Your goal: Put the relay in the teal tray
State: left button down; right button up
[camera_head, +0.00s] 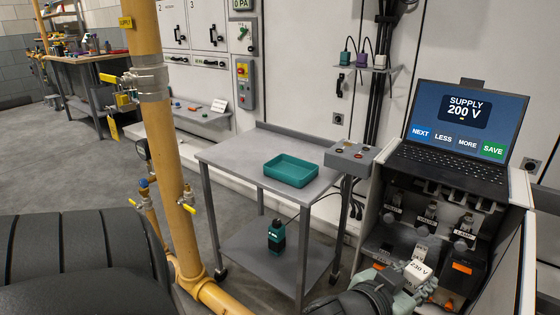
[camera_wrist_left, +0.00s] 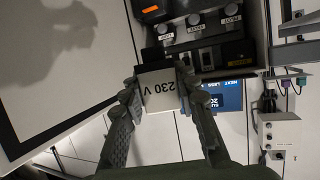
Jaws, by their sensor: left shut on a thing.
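The relay (camera_head: 418,270), a small block with a white face marked 230 V, is at the front of the open burner cabinet at the lower right of the head view. My left gripper (camera_head: 412,281) is shut on it. In the left wrist view the relay (camera_wrist_left: 162,92) sits between the two fingertips of the left gripper (camera_wrist_left: 160,98), its label upside down. I cannot tell whether its far side touches the cabinet. The teal tray (camera_head: 290,171) is empty on the grey cart, left of the cabinet. My right gripper is not in view.
The laptop (camera_head: 455,135) stands open on the cabinet. A grey box with buttons (camera_head: 352,157) is at the cart's right edge. A yellow pipe (camera_head: 160,130) with valves rises left of the cart (camera_head: 240,155). A dark teal bottle-like thing (camera_head: 276,237) stands on its lower shelf.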

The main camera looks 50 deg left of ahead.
aim_at(289, 173)
jog(key=j+u, duration=0.1)
jog(key=j, duration=1.35)
jog(key=i, duration=0.05)
